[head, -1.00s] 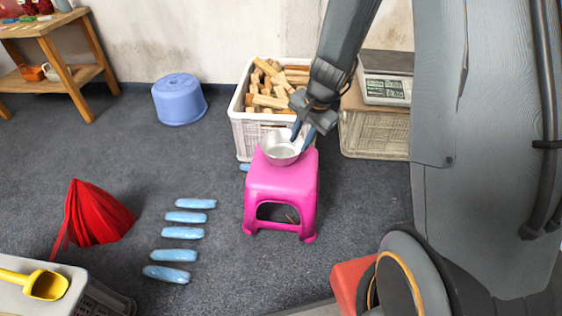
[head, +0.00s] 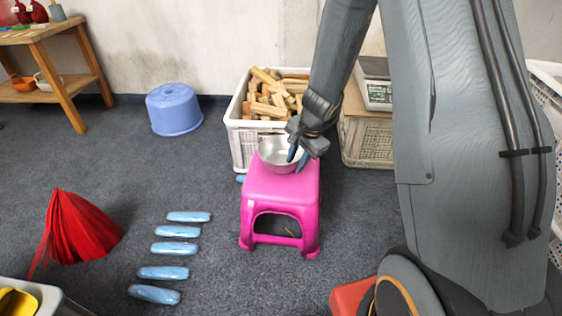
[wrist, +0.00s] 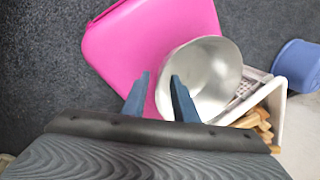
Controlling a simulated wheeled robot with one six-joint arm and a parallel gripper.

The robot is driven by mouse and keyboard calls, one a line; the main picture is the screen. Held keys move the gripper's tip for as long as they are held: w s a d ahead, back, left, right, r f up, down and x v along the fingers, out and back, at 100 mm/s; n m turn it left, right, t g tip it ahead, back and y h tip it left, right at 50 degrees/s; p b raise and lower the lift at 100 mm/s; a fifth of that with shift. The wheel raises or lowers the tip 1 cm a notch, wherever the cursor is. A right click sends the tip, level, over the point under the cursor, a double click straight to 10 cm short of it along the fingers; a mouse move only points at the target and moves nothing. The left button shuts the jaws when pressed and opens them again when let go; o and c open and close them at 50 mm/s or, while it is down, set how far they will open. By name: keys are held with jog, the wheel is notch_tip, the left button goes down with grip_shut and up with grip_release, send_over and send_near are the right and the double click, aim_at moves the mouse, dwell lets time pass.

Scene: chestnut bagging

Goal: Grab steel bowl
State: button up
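The steel bowl (head: 272,157) stands upright on the pink stool (head: 279,190), near the back of its seat. It also shows in the wrist view (wrist: 208,84), empty. My gripper (head: 297,159) is at the bowl's right rim in the head view. In the wrist view my gripper (wrist: 156,84) has its two blue fingers apart. One finger overlaps the bowl's inside and the other lies outside over the stool, so the near rim appears between them. Whether either finger touches the bowl, I cannot tell.
A white crate of wood pieces (head: 240,140) stands right behind the stool. A scale (head: 376,90) sits on another crate to the right. Several blue packets (head: 174,247) lie on the floor at left, near a red cone-shaped thing (head: 75,228).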

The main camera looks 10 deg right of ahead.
jog(key=shift+b+x, duration=0.4)
jog(key=shift+x, duration=0.65)
grip_shut()
jog(key=shift+s+r, duration=0.1)
